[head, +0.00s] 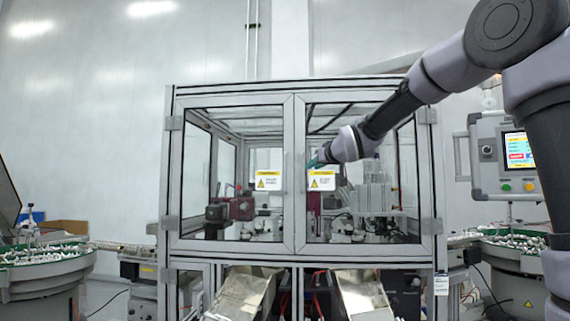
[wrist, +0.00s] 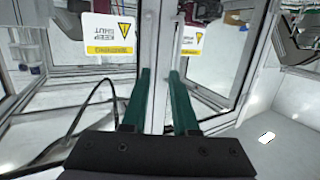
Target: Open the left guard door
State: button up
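The left guard door (head: 288,220) is a glazed panel in a grey metal frame with a yellow-and-white warning label (head: 269,180). It appears closed, level with the right guard door (head: 300,222), which has a similar label (head: 321,180). My gripper (head: 312,163) is at the meeting door frames, near the right door's label. In the wrist view its two green fingers (wrist: 160,73) stand apart, with pale upright door framing (wrist: 152,45) showing between and beyond them. Both labels appear upside down there. I cannot make out a handle clearly, or whether the fingers touch the framing.
A control panel (head: 491,155) with a screen stands to the right of the cell. Green-rimmed bowl feeders stand at left (head: 45,256) and right (head: 518,254). Metal chutes (head: 245,295) (head: 362,296) stick out below the doors. The floor before the cell is mostly out of view.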

jog(key=w+a+r+n+y, duration=0.1)
jog(key=w+a+r+y, duration=0.1)
jog(key=w+a, duration=0.8)
jog(key=w, duration=0.3)
jog(key=shift+a+r+t+y, duration=0.25)
jog(key=shift+a+t+y, duration=0.05)
jog(key=shift+a+y, duration=0.1)
grip_shut()
dwell(0.9)
